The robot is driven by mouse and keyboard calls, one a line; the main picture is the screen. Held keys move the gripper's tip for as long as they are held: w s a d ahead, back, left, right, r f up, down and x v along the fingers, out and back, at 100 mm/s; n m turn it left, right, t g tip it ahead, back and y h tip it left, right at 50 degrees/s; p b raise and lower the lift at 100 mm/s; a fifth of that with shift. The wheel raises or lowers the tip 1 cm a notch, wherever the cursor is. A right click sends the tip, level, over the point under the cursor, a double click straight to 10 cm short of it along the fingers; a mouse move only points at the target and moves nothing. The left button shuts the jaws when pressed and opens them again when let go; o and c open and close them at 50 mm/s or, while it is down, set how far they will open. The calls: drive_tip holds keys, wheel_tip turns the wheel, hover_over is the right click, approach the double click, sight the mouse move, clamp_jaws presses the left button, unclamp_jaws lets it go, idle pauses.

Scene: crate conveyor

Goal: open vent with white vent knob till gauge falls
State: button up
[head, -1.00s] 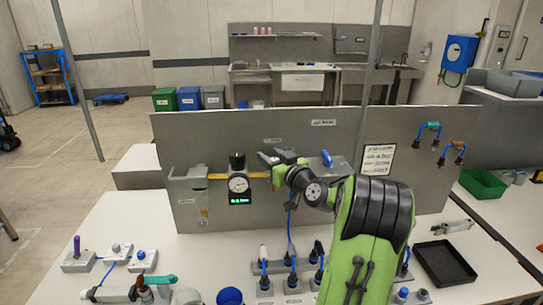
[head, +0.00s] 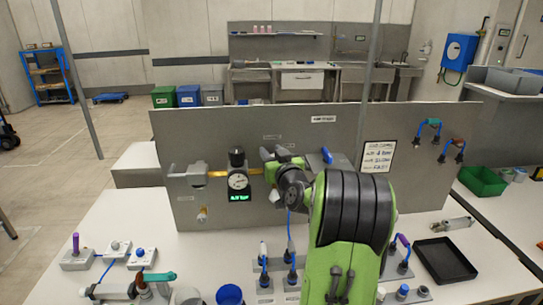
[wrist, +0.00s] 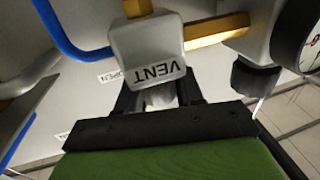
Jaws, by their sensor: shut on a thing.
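The vent block (wrist: 150,50), marked VENT, fills the upper middle of the wrist view on a brass pipe. My gripper (wrist: 158,100) is shut on the white vent knob (wrist: 160,97) just below the block. The knob is mostly hidden between the dark fingers, so its turn angle cannot be told. In the head view my gripper (head: 272,160) is at the panel, right of the round gauge (head: 238,181), and my arm hides the knob. The gauge has a green digital readout (head: 239,197) too small to read surely. Its dial edge also shows in the wrist view (wrist: 300,35).
The grey panel (head: 420,125) stands behind the white bench (head: 120,225). A blue-handled valve (head: 327,155) is right of my gripper. Several plugs and cables stand on the bench in front, with a black tray (head: 445,262) at right. An OPEN label (wrist: 110,77) is beside the vent.

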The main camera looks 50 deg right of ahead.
drive_tip(key=shift+w+a+r+m+g+h, duration=0.1)
drive_tip(key=shift+m+g+h, duration=0.6)
drive_tip(key=shift+h, duration=0.4)
drive_tip(key=shift+m+g+h, duration=0.7)
drive_tip(key=shift+m+h, duration=0.1)
drive_tip(key=shift+h, duration=0.1)
drive_tip(key=m+g+h+b, duration=0.2)
drive_tip(key=m+g+b, duration=0.1)
drive_tip(key=b, duration=0.1)
drive_tip(key=shift+s+d+f+h, duration=0.2)
drive_tip(key=shift+d+f+h, duration=0.1)
drive_tip(key=shift+h, duration=0.1)
drive_tip(key=shift+s+d+m+g+h+b, duration=0.1)
drive_tip(key=shift+s+m+g+h+b, duration=0.1)
drive_tip(key=shift+m+g+h+b, duration=0.75)
drive_tip(key=shift+r+g+y+b, duration=0.15)
drive_tip(key=shift+g+y+b, duration=0.1)
drive_tip(key=shift+g+b, duration=0.2)
drive_tip(key=shift+s, duration=0.1)
drive_tip(key=o, duration=0.7)
drive_tip(key=shift+d, duration=0.1)
drive_tip(key=shift+c, duration=0.2)
drive_tip(key=b+v, duration=0.2)
drive_tip(key=v, duration=1.3)
drive_tip(key=shift+a, duration=0.4)
